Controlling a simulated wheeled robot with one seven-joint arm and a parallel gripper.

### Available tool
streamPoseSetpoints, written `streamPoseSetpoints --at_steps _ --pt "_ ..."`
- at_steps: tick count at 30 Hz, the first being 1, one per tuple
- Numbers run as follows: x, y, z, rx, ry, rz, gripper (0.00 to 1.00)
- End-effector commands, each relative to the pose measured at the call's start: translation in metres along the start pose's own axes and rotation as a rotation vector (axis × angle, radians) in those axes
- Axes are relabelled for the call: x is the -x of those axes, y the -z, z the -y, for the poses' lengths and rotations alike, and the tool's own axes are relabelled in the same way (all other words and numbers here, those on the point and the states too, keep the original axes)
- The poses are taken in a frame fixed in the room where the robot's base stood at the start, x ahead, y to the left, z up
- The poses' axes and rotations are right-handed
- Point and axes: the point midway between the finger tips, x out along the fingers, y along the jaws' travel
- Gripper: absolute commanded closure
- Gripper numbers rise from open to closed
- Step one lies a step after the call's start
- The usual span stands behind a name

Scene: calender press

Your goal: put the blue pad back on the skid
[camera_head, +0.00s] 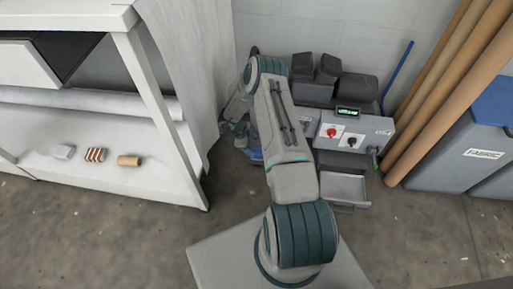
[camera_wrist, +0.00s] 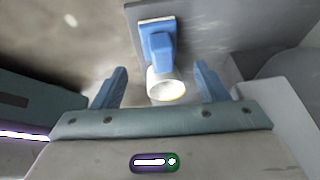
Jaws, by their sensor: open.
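In the wrist view, a blue piece (camera_wrist: 161,45) with a pale strip at its top and a pale round end (camera_wrist: 165,84) lies ahead of my gripper (camera_wrist: 161,86). It may be the blue pad, but I cannot tell for sure. My gripper's two blue fingers are wide apart, either side of the round end, with visible gaps to it. The blue piece lies over a grey slab (camera_wrist: 206,22); I cannot tell whether this is the skid. In the head view, a bit of blue (camera_head: 254,155) shows low behind my arm; my gripper is mostly hidden there.
A grey machine (camera_head: 350,135) with a red knob, a display and a tray (camera_head: 344,187) stands right of my arm. A white shelf (camera_head: 105,172) with small items stands left. Brown rolls (camera_head: 452,75) and a fabric bin (camera_head: 455,150) are at right.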

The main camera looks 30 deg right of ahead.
Motion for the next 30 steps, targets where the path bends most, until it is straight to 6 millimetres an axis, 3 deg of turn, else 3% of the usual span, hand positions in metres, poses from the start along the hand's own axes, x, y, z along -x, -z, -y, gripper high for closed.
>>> streamPoseSetpoints --at_steps 1,3,11,14,17,20,24,30 --pt "0.016 0.002 0.001 0.001 0.001 0.001 0.33" --pt "0.029 0.002 0.001 0.001 0.001 -0.001 0.33" --pt "0.056 0.001 0.001 0.003 0.005 0.001 0.33" --pt "0.069 -0.001 0.012 0.023 0.045 0.023 0.33" --pt "0.097 -0.005 0.034 0.077 0.139 0.072 0.33" --pt "0.142 -0.011 0.061 0.169 0.272 0.146 0.33" --pt "0.218 -0.019 0.088 0.342 0.465 0.259 0.33" --pt "0.325 -0.023 0.087 0.627 0.678 0.391 0.33"
